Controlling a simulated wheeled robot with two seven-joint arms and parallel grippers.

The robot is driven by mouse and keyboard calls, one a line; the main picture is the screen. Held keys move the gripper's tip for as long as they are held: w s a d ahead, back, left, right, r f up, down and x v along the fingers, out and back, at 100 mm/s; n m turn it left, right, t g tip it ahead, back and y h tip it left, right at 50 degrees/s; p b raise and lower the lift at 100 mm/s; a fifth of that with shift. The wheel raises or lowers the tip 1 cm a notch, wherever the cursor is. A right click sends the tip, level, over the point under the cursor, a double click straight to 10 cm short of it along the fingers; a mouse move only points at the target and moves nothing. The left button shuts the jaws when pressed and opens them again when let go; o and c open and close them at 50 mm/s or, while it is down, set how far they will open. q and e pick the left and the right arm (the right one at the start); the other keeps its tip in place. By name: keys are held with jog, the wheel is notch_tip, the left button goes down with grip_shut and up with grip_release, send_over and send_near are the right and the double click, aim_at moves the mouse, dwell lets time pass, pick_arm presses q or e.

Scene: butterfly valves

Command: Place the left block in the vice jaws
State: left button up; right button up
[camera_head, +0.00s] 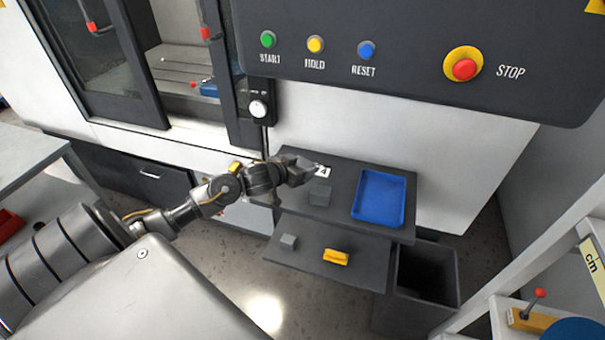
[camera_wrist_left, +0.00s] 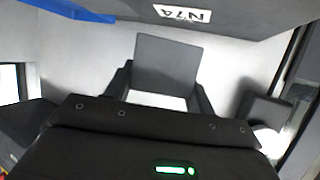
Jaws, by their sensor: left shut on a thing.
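My left gripper (camera_head: 312,174) is above the back left of the upper grey shelf. In the left wrist view it is shut on a grey block (camera_wrist_left: 168,65), which shows between the two fingers. In the head view the gripper hides most or all of this held block. Another grey block (camera_head: 320,195) shows on the shelf just below the gripper. Inside the machine's open doorway is a small blue part with a red end (camera_head: 206,88), which looks like the vice; its jaws are too small to make out. My right gripper is not in view.
A blue tray (camera_head: 380,197) lies on the upper shelf (camera_head: 343,217). The lower shelf (camera_head: 310,258) holds a small grey block (camera_head: 289,241) and a yellow part (camera_head: 335,257). A dark bin (camera_head: 428,272) stands at right. The button panel (camera_head: 410,75) overhangs the shelves.

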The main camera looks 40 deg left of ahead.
pick_arm(q)
jog(key=shift+w+a+f, duration=0.35)
jog(key=shift+a+f, duration=0.05)
jog(key=shift+f, duration=0.2)
jog(key=shift+w+a+f, duration=0.3)
jog(key=shift+a+f, duration=0.05)
jog(key=shift+f, duration=0.2)
jog(key=shift+w+a+f, duration=0.35)
jog(key=shift+a+f, duration=0.05)
jog(key=shift+f, duration=0.2)
notch_tip(320, 180, down, 2)
jog(key=shift+f+p, duration=0.1)
jog(key=shift+p, duration=0.65)
jog(key=shift+f, duration=0.4)
jog(key=shift+f, duration=0.1)
jog(key=o, duration=0.9)
jog(key=shift+f, duration=0.1)
